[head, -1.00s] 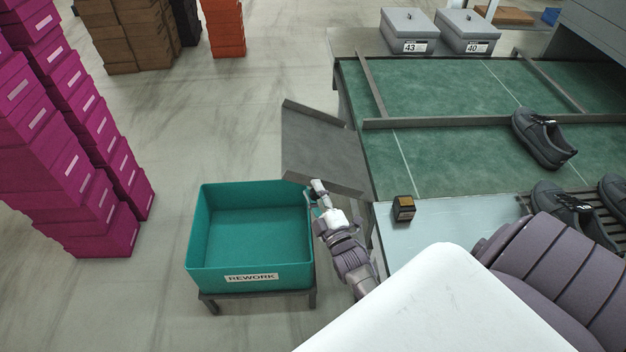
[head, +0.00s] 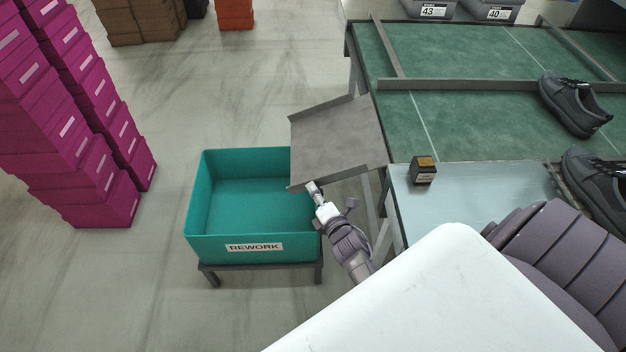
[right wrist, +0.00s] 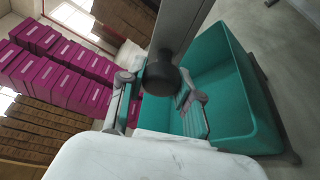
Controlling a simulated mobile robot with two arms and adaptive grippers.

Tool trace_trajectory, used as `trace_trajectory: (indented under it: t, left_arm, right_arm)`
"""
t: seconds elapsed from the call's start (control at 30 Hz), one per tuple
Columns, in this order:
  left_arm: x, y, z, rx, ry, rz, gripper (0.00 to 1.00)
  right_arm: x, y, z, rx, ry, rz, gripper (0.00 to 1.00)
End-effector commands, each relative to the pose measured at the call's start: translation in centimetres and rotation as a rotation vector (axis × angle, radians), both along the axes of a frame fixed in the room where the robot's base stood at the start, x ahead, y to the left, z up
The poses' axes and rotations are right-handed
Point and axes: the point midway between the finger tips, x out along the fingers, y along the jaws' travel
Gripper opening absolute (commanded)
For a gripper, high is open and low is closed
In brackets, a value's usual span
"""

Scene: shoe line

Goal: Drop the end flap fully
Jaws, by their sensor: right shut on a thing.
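The end flap (head: 335,140) is a grey panel with raised side rims at the left end of the green-topped line table (head: 445,132). In the head view it slopes down and outward from the table end, with its outer near corner by the crate's rim. My right gripper (head: 314,187) is at that corner. In the right wrist view, my right gripper (right wrist: 160,98) is shut on a dark round knob (right wrist: 162,74), beside a grey strip of the flap (right wrist: 183,25). The flap's underside is hidden. My left gripper is not in view.
A teal REWORK crate (head: 254,246) stands on a low stand just left of the flap and close to my right gripper. A small dark box (head: 424,172) sits on the pale tabletop. Dark shoes (head: 572,104) lie on the right. Magenta boxes (head: 105,165) are stacked at left.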

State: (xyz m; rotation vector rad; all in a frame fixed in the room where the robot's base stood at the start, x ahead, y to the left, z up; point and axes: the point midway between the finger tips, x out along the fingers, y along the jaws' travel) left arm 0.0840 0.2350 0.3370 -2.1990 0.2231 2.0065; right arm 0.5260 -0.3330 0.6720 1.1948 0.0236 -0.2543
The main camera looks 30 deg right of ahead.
Motion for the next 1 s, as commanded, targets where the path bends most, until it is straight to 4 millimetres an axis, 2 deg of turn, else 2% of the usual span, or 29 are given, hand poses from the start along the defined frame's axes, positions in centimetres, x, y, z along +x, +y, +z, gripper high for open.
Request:
trace_trajectory:
  t: [0.03, 0.3, 0.87, 0.9, 1.0]
  left_arm:
    - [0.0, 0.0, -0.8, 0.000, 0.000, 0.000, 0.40]
    - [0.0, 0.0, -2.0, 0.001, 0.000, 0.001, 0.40]
    - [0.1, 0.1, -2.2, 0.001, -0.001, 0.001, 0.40]
    - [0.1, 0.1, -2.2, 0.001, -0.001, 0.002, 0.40]
    - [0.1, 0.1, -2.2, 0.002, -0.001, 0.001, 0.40]
  right_arm:
    - [0.0, -0.4, -0.7, -0.026, 0.009, -0.003, 0.00]
    - [-0.5, -1.2, -2.5, -0.115, 0.065, -0.004, 0.00]
    - [-0.7, -1.6, -3.0, -0.142, 0.085, -0.006, 0.00]
    - [-0.7, -1.6, -3.0, -0.142, 0.086, -0.006, 0.37]
    - [-0.7, -1.6, -3.0, -0.141, 0.086, -0.006, 0.53]
